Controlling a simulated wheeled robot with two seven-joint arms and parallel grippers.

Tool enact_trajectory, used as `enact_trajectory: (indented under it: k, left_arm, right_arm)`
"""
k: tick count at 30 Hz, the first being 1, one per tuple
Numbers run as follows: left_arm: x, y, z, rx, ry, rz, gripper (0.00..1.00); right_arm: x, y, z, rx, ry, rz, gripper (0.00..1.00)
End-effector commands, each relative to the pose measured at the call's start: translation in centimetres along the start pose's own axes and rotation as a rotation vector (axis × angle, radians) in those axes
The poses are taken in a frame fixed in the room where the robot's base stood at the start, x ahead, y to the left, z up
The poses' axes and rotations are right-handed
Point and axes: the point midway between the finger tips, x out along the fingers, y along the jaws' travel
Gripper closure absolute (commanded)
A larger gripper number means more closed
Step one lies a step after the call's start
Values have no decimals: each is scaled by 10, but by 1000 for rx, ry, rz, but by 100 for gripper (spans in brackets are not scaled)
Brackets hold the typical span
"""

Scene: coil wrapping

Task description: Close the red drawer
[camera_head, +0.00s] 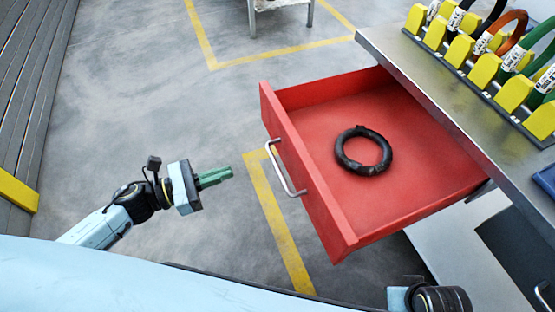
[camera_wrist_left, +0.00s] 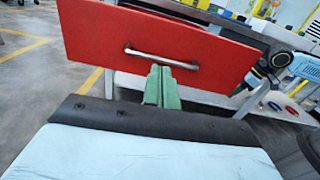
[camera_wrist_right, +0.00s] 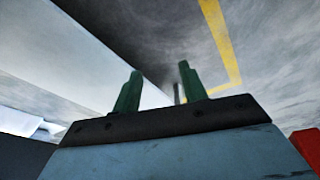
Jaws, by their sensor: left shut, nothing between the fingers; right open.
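The red drawer (camera_head: 410,195) is pulled out of the workbench in the head view, with a black coil (camera_head: 363,150) lying inside. Its silver handle (camera_head: 284,168) is on the front panel, facing left. In the left wrist view the red front panel (camera_wrist_left: 205,40) and its handle (camera_wrist_left: 160,58) show ahead of the fingers. My left gripper (camera_head: 215,177) is shut and empty, left of the handle and apart from it. Its closed green fingers also show in the left wrist view (camera_wrist_left: 160,88). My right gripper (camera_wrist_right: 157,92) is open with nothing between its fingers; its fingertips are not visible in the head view.
A metal workbench (camera_head: 440,95) carries a rack with yellow holders (camera_head: 484,70) and several coils at upper right. A dark blue bin (camera_head: 515,240) sits at the right, below the bench top. Grey floor (camera_head: 150,95) with yellow lines is open at the left.

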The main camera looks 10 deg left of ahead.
Motion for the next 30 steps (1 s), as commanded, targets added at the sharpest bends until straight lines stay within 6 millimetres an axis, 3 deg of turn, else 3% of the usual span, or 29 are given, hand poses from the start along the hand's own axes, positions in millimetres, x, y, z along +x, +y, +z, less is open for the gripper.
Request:
enact_trajectory:
  k: [5, 21, 30]
  left_arm:
    - [13, -3, 1, 33, -3, -22, 100]
    - [118, -4, 1, 27, -4, -17, 100]
    - [140, -4, 1, 25, -2, -16, 100]
  right_arm:
    - [-2, -1, -1, 0, 3, -2, 57]
    - [-21, -5, -9, 1, 18, -8, 57]
    - [-30, -11, -9, 10, 21, -20, 57]
